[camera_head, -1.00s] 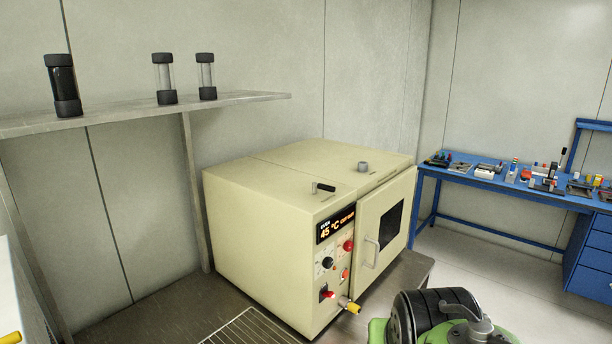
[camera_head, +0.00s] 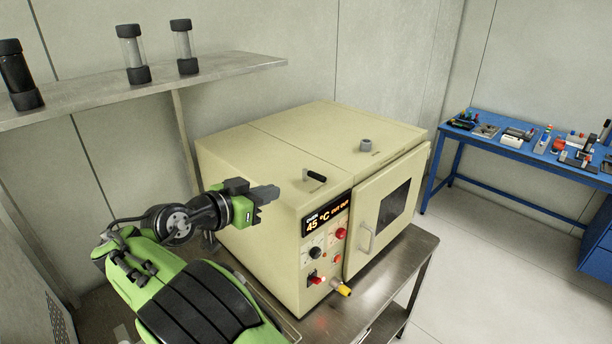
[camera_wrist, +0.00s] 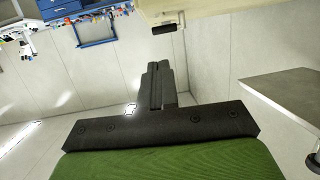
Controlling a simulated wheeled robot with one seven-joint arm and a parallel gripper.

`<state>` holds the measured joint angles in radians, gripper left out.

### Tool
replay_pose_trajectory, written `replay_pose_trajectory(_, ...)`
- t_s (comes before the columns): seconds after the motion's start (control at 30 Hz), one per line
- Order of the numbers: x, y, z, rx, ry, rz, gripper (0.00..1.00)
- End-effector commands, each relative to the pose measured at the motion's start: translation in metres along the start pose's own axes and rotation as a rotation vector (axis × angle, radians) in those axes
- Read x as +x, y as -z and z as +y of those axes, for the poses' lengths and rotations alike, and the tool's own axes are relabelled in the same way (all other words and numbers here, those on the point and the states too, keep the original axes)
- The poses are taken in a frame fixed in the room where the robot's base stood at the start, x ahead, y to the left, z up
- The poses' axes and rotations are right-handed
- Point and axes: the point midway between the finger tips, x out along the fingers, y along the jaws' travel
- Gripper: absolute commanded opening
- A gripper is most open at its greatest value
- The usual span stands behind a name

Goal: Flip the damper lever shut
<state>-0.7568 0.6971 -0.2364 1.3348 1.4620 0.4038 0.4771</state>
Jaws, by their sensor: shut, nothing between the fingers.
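The damper lever (camera_head: 317,177) is a short black handle on top of the cream oven (camera_head: 262,150), near its front left edge. My gripper (camera_head: 273,191) is shut and empty, to the left of the lever and apart from it, beside the oven's upper left edge. In the wrist view my closed fingers (camera_wrist: 158,70) point up the picture. A black handle, likely the lever (camera_wrist: 164,29), shows beyond the fingertips on a cream surface.
The oven's front has a lit display (camera_head: 326,217), knobs, a yellow fitting (camera_head: 343,290) and a door handle (camera_head: 368,240). A grey vent stub (camera_head: 366,145) stands on top. A shelf (camera_head: 150,92) with dark-capped cylinders hangs at the upper left. A blue bench (camera_head: 490,150) stands right.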

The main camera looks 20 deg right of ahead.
Motion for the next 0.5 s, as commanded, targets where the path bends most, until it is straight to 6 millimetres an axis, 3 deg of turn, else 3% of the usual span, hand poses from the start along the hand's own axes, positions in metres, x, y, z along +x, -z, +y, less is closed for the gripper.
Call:
replay_pose_trajectory(0.2, 0.010, -0.001, 0.001, -0.002, -0.004, -0.004, 0.00)
replay_pose_trajectory(0.5, 0.072, 0.000, 0.002, -0.004, -0.006, -0.003, 0.00)
